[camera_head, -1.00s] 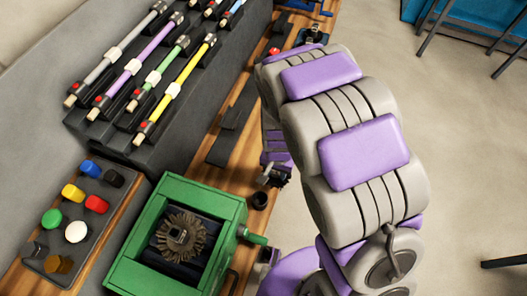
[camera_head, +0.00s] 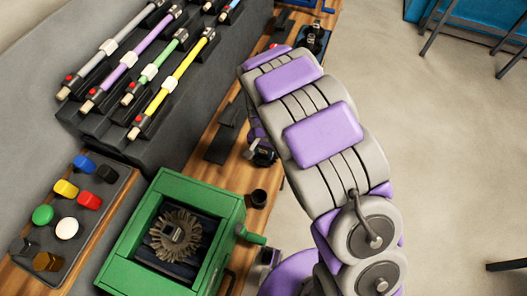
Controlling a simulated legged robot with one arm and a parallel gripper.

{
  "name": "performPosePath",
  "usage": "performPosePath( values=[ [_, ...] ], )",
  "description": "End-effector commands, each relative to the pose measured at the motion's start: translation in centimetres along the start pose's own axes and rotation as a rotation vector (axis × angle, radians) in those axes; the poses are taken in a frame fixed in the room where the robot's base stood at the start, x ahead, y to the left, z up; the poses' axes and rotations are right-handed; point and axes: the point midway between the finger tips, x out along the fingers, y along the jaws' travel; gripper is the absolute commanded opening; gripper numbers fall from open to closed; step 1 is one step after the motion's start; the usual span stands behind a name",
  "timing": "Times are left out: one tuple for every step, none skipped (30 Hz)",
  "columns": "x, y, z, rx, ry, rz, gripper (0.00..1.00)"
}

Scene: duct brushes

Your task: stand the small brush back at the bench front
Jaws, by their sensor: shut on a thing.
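My gripper (camera_head: 260,153) is low over the front edge of the wooden bench (camera_head: 200,183), partly hidden behind my purple and grey arm. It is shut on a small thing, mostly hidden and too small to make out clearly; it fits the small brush. A small black round cup (camera_head: 258,198) stands on the bench front, just nearer than the gripper and apart from it. A round wire brush head (camera_head: 177,236) lies inside the open green box (camera_head: 140,240), apart from my gripper.
Several long coloured rods lie in a dark rack (camera_head: 165,135) at the back left. A tray (camera_head: 82,240) of coloured knobs stands left of the green box. A dark flat bracket (camera_head: 220,145) lies on the bench.

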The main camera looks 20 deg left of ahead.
Motion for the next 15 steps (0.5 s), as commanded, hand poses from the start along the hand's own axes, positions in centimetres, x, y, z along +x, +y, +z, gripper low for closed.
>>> performPosePath(
  values=[
    [0.42, -0.05, 0.01, 0.000, 0.000, 0.000, 0.00],
    [0.41, -0.09, 0.00, -0.001, 0.001, 0.000, 0.00],
    [0.34, -0.13, -0.02, -0.001, 0.002, 0.000, 0.00],
    [0.30, -0.17, -0.02, -0.001, 0.002, 0.000, 0.00],
    [0.28, -0.20, -0.04, -0.001, 0.003, 0.000, 0.00],
    [0.27, -0.24, -0.05, -0.001, 0.003, 0.000, 0.00],
    [0.28, -0.25, -0.05, -0.001, 0.003, 0.000, 0.00],
    [0.30, -0.27, -0.05, -0.001, 0.003, 0.000, 0.00],
    [0.37, -0.28, -0.05, -0.001, 0.003, 0.000, 0.00],
    [0.35, -0.28, -0.05, -0.001, 0.003, 0.000, 0.41],
    [0.34, -0.27, -0.05, -0.001, 0.003, 0.000, 0.44],
    [0.34, -0.27, -0.05, -0.001, 0.003, 0.000, 0.48],
    [0.33, -0.26, -0.06, -0.001, 0.003, 0.000, 0.51],
    [0.33, -0.24, -0.05, -0.001, 0.003, 0.000, 0.54],
    [0.32, -0.22, -0.06, -0.001, 0.003, 0.000, 0.57]
  ],
)
